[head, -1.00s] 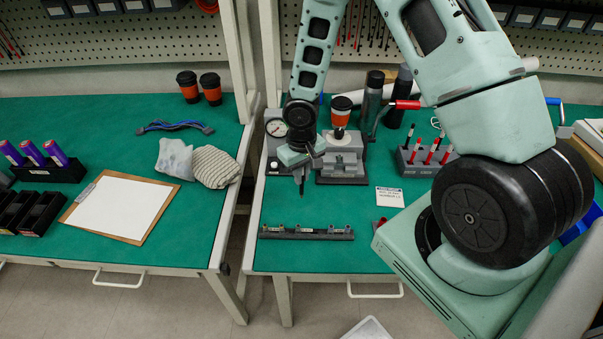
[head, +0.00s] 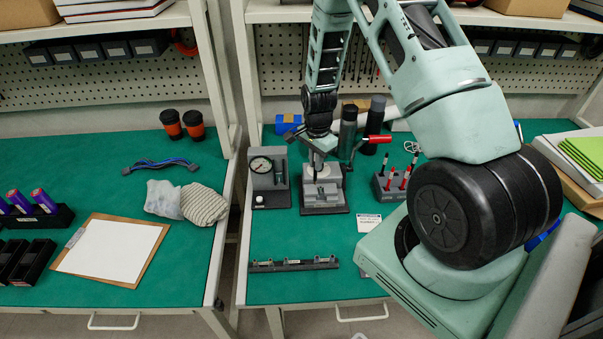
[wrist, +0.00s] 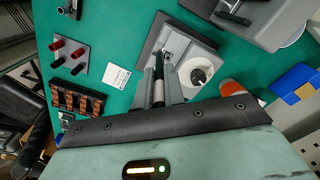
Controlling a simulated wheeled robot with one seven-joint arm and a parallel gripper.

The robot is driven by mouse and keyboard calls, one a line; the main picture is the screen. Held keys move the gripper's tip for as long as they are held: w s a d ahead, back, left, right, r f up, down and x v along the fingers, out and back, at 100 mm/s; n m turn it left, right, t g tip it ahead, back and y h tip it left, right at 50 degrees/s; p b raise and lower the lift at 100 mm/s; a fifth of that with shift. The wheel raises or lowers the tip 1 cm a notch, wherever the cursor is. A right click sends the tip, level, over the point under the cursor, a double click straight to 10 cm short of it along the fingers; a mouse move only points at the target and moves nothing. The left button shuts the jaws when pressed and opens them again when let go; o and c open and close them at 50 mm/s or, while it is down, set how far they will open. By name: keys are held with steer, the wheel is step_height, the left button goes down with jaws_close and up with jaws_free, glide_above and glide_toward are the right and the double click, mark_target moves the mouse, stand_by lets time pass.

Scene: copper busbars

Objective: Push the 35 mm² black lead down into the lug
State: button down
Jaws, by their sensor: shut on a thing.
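My gripper (wrist: 160,92) is shut on the black lead (wrist: 158,92), which shows as a dark cylinder with a pale band between the two grey fingers in the wrist view. In the head view my gripper (head: 318,160) is above the grey fixture (head: 322,195) on its dark base. The lead points down at the fixture, which also shows in the wrist view (wrist: 195,52). The lug is too small and too covered by the fingers and lead to make out. I cannot tell how deep the lead's end sits.
A gauge stand (head: 268,178) is close on the fixture's left. A dark bottle (head: 348,130) and a red-handled lever (head: 378,139) are close behind and right. A dark clip rail (head: 292,265) lies in front, and a white card (head: 369,223) lies front right. Green mat between is clear.

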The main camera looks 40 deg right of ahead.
steer(key=d+m, duration=0.1)
steer(key=d+r+m+p, duration=0.1)
steer(key=m, duration=0.1)
steer(key=w+d+r+m, duration=0.1)
steer(key=shift+d+r+m, duration=0.25)
steer(key=shift+d+m, duration=0.05)
steer(key=shift+d, duration=0.2)
step_height(320, 180, down, 6)
steer(key=b, duration=0.4)
steer(key=shift+f, duration=0.15)
steer(key=shift+f+b, duration=0.45)
steer(key=shift+f, duration=0.15)
steer(key=shift+f, duration=0.4)
steer(key=shift+f+b, duration=0.15)
steer(key=shift+b, duration=0.25)
stand_by(0.4)
steer(key=shift+f, duration=0.4)
steer(key=shift+b, duration=0.3)
